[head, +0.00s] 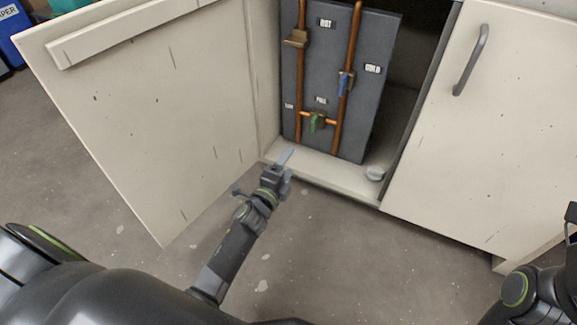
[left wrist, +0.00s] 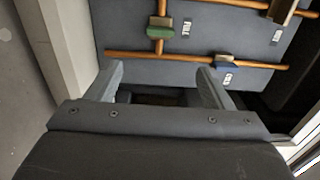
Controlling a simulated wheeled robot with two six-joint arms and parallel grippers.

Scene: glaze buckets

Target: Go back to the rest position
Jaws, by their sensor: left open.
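My left gripper (head: 285,160) is open and empty in front of the open cupboard, near its bottom edge. In the left wrist view its two fingers (left wrist: 158,85) stand apart, with nothing between them but the cupboard's inside behind. A grey panel (head: 335,80) with copper pipes stands inside the cupboard. It carries a brown valve handle (head: 297,39), a blue one (head: 345,84) and a green one (head: 316,121). The green (left wrist: 159,27) and blue (left wrist: 228,63) handles also show in the left wrist view, apart from the fingers. A part of my right arm shows at the lower right; its fingertips cannot be made out.
The left cupboard door (head: 140,110) stands open beside my left arm. The right door (head: 500,120) has a grey handle (head: 470,60). The floor (head: 330,260) in front is clear.

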